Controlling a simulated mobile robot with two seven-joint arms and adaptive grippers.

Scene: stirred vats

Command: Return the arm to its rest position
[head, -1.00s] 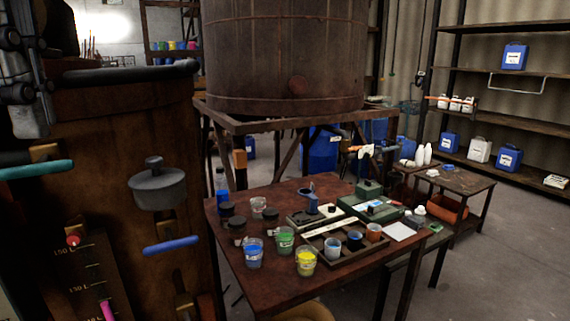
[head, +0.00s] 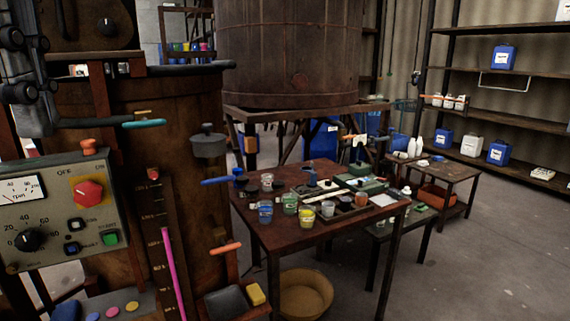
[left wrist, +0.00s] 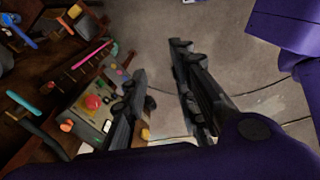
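My left gripper (left wrist: 158,57) shows in the left wrist view with its two black fingers apart. Nothing is between them; grey floor shows in the gap. The control panel (left wrist: 92,103) with a red knob lies to the left of the fingers in that view, apart from them. In the head view the panel (head: 58,215) stands at the left, with a dial, a red switch and a green button. My right gripper is in neither view.
A rusty vat (head: 185,110) with coloured handles and a pink level gauge (head: 173,270) stands beside the panel. A table (head: 300,237) with paint cups is to its right. A basin (head: 306,293) sits under the table. Floor at the right is clear.

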